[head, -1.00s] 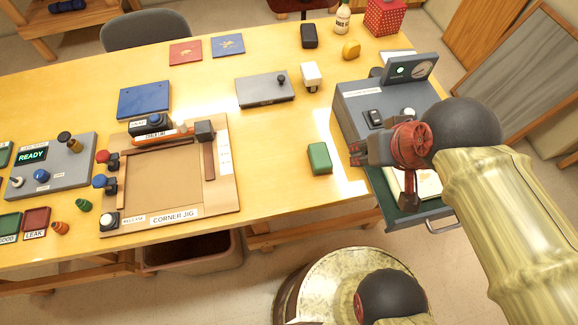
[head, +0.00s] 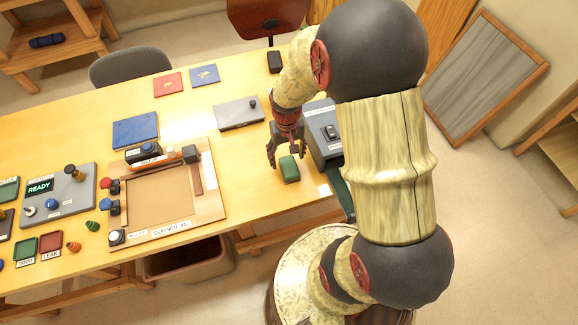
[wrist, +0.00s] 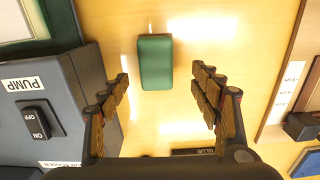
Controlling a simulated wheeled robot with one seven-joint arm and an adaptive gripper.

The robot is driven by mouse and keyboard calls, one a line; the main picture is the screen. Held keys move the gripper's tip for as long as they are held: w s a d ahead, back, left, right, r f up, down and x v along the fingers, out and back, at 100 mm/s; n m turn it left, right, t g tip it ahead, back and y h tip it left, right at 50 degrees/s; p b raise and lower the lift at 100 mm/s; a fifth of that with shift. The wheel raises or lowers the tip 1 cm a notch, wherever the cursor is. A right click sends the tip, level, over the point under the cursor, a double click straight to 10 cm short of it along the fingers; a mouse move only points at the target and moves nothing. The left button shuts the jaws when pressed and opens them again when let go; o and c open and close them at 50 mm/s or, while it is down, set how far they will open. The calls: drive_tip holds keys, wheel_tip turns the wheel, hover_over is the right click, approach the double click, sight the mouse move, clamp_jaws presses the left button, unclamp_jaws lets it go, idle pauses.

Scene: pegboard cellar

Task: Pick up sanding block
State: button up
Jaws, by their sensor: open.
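A small green block (head: 289,169), which I take to be the sanding block, lies flat on the yellow workbench. It also shows in the wrist view (wrist: 155,62), upper middle, with nothing on it. My gripper (head: 287,160) hangs pointing down just over the block in the head view. In the wrist view my gripper (wrist: 161,76) is open and empty, with one finger towards each side of the block and clear gaps between. I cannot tell the exact height of the fingertips above the bench.
A grey pump box (wrist: 72,82) with a switch stands close left of my gripper in the wrist view. The corner jig (head: 208,208) lies left of the block in the head view. A grey plate (head: 232,117) with a knob lies behind. Bare bench surrounds the block.

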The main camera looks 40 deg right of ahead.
sight(289, 166)
drive_tip(key=f, duration=0.2)
drive_tip(key=f+b, duration=0.1)
drive_tip(key=f, duration=0.3)
drive_tip(key=shift+s+d+f, duration=0.15)
drive_tip(key=shift+d+f, duration=0.15)
drive_tip(key=shift+c, duration=0.9)
drive_tip(key=c, duration=1.1)
drive_tip(key=shift+c, duration=0.2)
